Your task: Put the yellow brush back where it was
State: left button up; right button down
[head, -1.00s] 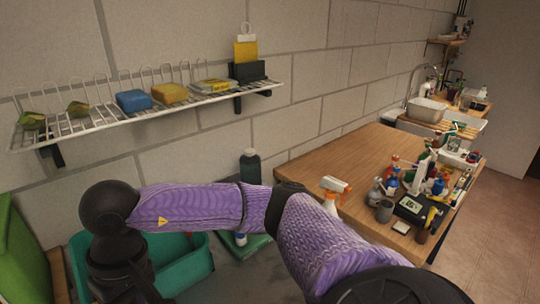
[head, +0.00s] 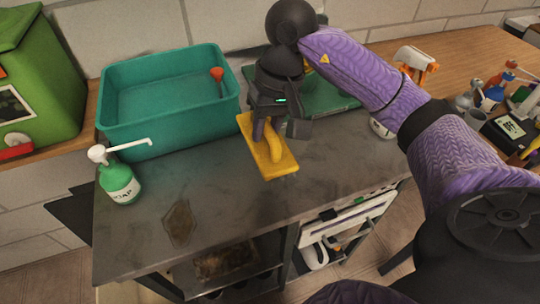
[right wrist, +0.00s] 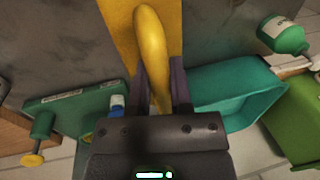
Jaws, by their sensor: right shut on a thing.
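The yellow brush (head: 272,150) has a flat rectangular yellow body with a curved yellow handle on it. My right gripper (head: 266,128) is shut on the handle. The brush is over the grey counter (head: 220,210), in front of the teal tub; I cannot tell whether it touches the counter. In the right wrist view the brush (right wrist: 150,35) extends from between the fingers of my right gripper (right wrist: 160,90). My left gripper is not in view. No holder for the brush shows in the current views.
The teal tub (head: 150,131) stands behind left, with a red-headed tool (head: 217,75) in it. A green soap bottle (head: 120,183) is at left. A green board (head: 330,95) lies behind my gripper. Several bottles crowd the wooden counter at right. Grey counter in front is mostly clear; a brown patch (head: 180,222) marks it.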

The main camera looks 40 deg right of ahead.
aim_at(281, 136)
jog(key=f+b, duration=0.1)
jog(key=f, duration=0.4)
jog(key=f+b, duration=0.1)
jog(key=f, duration=0.3)
jog(key=shift+d+f, duration=0.2)
jog(key=shift+f, duration=0.2)
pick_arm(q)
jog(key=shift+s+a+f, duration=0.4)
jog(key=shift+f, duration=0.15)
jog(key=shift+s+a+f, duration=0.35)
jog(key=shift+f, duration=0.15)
pick_arm(e)
jog(key=shift+r, duration=0.1)
jog(key=shift+f, duration=0.2)
jog(key=c, duration=0.5)
grip_release()
jog(key=shift+c, duration=0.2)
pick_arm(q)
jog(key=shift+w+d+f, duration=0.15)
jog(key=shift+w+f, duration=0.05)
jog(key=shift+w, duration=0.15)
